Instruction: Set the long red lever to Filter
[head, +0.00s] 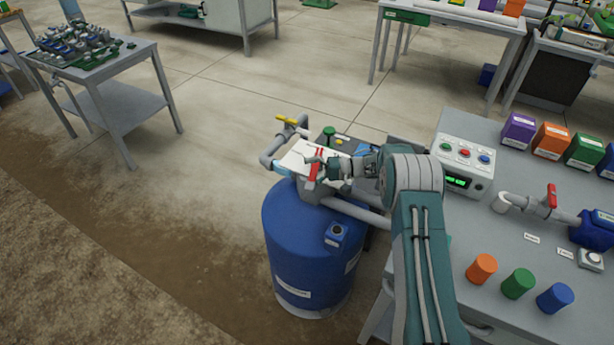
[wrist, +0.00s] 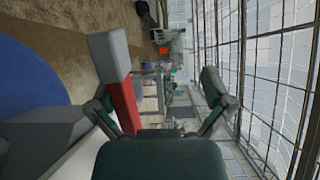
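The long red lever (head: 314,170) is on top of the blue tank, beside a white label plate (head: 298,157) whose writing is too small to read. In the wrist view the lever (wrist: 123,105) is a red bar with a grey end, rising at the left. My gripper (head: 322,165) is at the lever, just to its right in the head view. In the wrist view my gripper (wrist: 160,100) has its fingers spread wide, with the lever close by the left finger, which it partly hides. I cannot tell whether they touch.
The blue tank (head: 305,240) stands left of a grey bench. A yellow-handled valve (head: 287,120) on a pipe is close behind the lever. The bench holds a button box (head: 463,163), a smaller red-handled valve (head: 551,197) and several coloured containers. Floor left of the tank is clear.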

